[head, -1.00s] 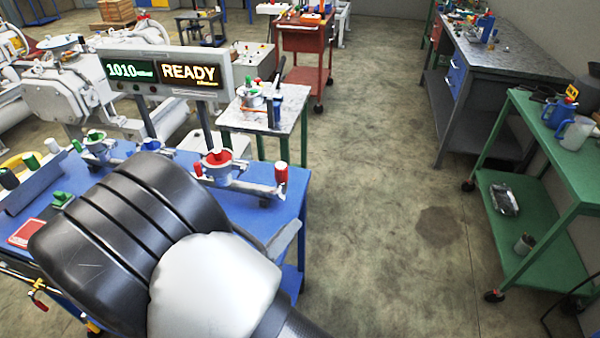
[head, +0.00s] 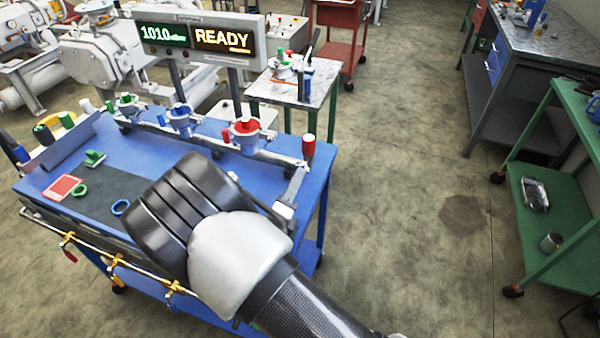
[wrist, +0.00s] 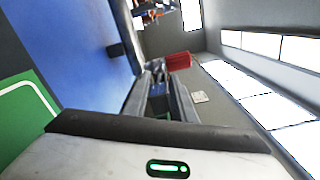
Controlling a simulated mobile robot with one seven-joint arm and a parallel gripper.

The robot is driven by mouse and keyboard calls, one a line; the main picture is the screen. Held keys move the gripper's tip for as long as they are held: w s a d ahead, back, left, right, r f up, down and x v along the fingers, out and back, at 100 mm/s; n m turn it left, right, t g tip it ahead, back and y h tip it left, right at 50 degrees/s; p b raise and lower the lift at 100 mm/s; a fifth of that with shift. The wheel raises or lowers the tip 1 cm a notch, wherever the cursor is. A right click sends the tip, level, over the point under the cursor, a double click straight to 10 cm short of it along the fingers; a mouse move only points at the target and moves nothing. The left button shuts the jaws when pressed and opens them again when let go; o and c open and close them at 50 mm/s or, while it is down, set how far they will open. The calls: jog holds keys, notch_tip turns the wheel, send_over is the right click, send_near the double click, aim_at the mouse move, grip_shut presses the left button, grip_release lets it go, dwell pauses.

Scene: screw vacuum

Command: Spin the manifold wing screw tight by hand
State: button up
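The manifold (head: 262,152) is a grey pipe along the back of the blue bench. It carries a green-topped valve (head: 127,104), a blue-topped valve (head: 180,118) and a red-topped valve (head: 245,132). A red cylinder with a white top (head: 308,147) stands at its right end. I cannot make out the wing screw. My forearm and wrist cover the bench front and hide my gripper in the head view. In the wrist view my gripper (wrist: 160,76) shows two grey fingers with a gap between them. A red object (wrist: 178,61) shows beyond the fingertips.
A display (head: 198,38) reads 1010 and READY. Green and blue rings, a red card (head: 65,187) and a green clamp-like part (head: 94,158) lie on the blue bench (head: 52,178). A green cart (head: 538,205) stands at right. The floor between is clear.

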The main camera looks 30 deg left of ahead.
aim_at(303, 166)
jog(key=shift+w+a, duration=0.2)
jog(key=shift+w, duration=1.65)
grip_shut()
